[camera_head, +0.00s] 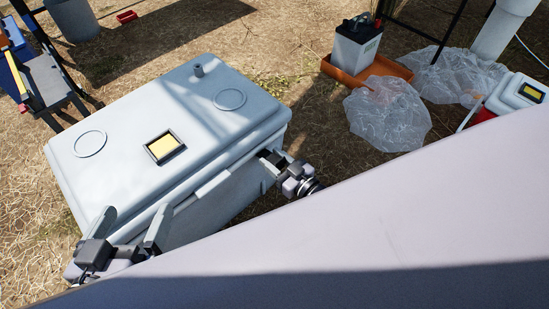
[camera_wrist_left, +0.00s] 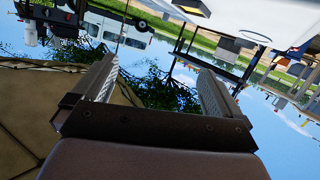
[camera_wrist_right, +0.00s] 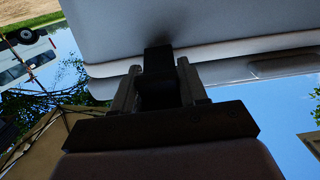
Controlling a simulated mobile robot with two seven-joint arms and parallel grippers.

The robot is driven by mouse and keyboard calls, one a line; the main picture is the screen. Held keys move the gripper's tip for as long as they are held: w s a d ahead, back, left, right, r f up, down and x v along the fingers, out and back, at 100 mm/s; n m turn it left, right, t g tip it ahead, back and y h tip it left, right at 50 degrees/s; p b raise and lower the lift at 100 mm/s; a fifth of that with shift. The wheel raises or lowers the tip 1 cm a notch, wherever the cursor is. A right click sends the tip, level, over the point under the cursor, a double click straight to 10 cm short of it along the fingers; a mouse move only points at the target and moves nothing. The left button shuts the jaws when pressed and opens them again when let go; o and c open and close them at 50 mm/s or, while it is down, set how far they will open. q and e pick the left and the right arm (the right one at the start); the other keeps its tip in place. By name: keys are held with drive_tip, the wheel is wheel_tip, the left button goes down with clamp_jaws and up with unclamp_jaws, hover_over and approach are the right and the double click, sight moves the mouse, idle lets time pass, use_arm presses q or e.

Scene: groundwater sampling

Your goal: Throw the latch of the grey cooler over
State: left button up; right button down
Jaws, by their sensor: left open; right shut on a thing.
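The grey cooler (camera_head: 200,95) stands on the ground with its lid down, left of centre in the head view. It fills the top of the right wrist view (camera_wrist_right: 220,22). My right gripper (camera_head: 272,164) is at the cooler's near right edge, shut on the dark latch (camera_wrist_right: 158,62), which stands between its fingers in the right wrist view. The fingers cover part of the latch in the head view. My left gripper (camera_head: 133,226) is open and empty, fingers apart, beside the cooler's near left corner. I cannot tell whether it touches the cooler.
A battery (camera_head: 356,45) sits in an orange tray (camera_head: 397,68) at the back right. Crumpled clear plastic (camera_head: 388,115) lies in front of it. A small red and white cooler (camera_head: 515,93) stands at the far right. Dry grass (camera_head: 290,60) behind the grey cooler is clear.

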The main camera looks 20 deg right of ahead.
drive_tip(key=r+g+p, duration=0.1)
drive_tip(key=p, duration=0.2)
drive_tip(key=shift+w+r+g+h+p, duration=0.15)
drive_tip(key=shift+r+g+h+p, duration=0.15)
drive_tip(key=shift+r+p, duration=0.1)
drive_tip(key=shift+r+g+p, duration=0.1)
drive_tip(key=shift+g+p, duration=0.2)
drive_tip(key=shift+p, duration=0.25)
drive_tip(key=g+p, duration=0.1)
drive_tip(key=p, duration=0.2)
drive_tip(key=shift+w+a+r+g+h, duration=0.2)
drive_tip(key=shift+w+r+g+h, duration=0.1)
drive_tip(key=shift+r+g+h, duration=0.1)
drive_tip(key=shift+w+g+h+p, duration=0.3)
drive_tip(key=shift+g+h+p, duration=0.1)
drive_tip(key=shift+g+p, duration=0.5)
use_arm(q)
drive_tip(key=a+r+g+y, duration=0.1)
drive_tip(key=s+a+y, duration=0.1)
drive_tip(key=a, duration=0.1)
drive_tip(key=shift+r+g+y, duration=0.3)
drive_tip(key=shift+r+g, duration=0.1)
use_arm(e)
drive_tip(key=shift+a, duration=0.1)
drive_tip(key=c, duration=0.7)
unclamp_jaws()
